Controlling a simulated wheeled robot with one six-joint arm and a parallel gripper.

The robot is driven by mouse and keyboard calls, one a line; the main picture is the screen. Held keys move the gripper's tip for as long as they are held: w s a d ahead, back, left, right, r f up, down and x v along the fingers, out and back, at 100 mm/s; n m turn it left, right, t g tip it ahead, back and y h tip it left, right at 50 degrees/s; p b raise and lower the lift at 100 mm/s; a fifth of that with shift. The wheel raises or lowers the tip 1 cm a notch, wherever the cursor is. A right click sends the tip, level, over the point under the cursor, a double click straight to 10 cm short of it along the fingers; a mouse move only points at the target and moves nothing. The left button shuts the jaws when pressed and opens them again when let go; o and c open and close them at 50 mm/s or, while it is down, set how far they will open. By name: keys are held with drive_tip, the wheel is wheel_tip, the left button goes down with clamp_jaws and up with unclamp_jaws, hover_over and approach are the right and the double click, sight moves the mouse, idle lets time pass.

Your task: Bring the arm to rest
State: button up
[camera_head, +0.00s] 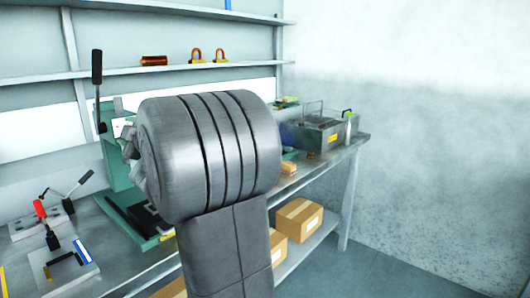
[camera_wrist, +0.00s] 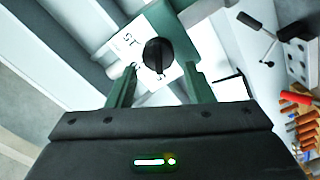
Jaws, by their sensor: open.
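My gripper (camera_wrist: 160,70) is open in the wrist view, with one finger on each side and nothing held between them. Beyond the fingertips, a black rotary knob (camera_wrist: 157,56) stands on a white lettered panel (camera_wrist: 126,46) of a green machine. I cannot tell how far the fingertips are from the knob. In the head view, my large grey arm link covers the middle of the picture and hides most of my gripper. The green machine (camera_head: 116,165) shows behind it on the left, partly covered.
The workbench (camera_head: 101,255) bears a red-handled clamp (camera_head: 41,212) at left and a grey metal box (camera_head: 322,138) at right. Cardboard boxes (camera_head: 298,219) sit on its lower shelf. A wall shelf (camera_head: 110,74) runs behind. The floor at right (camera_head: 390,278) is clear.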

drive_tip(key=p+v, duration=0.1)
drive_tip(key=v, duration=1.3)
drive_tip(key=w+a+m+p, duration=0.3)
drive_tip(key=m+p, duration=0.1)
drive_tip(key=p, duration=0.1)
drive_tip(key=w+a+r+m+p, duration=0.1)
drive_tip(key=w+a+m+p, duration=0.2)
drive_tip(key=m+p, duration=0.1)
drive_tip(key=w+a+m+p, duration=0.3)
drive_tip(key=w+p, duration=0.1)
drive_tip(key=p, duration=0.1)
drive_tip(key=shift+w+a+r+m+p, duration=0.1)
drive_tip(key=shift+a+r+m+p, duration=0.1)
drive_tip(key=shift+a+m+p, duration=0.15)
drive_tip(key=b+v, duration=0.2)
drive_tip(key=v, duration=0.5)
drive_tip(key=shift+s+d+f, duration=0.2)
drive_tip(key=shift+s+d, duration=0.05)
drive_tip(key=shift+s, duration=0.1)
drive_tip(key=shift+f, duration=0.1)
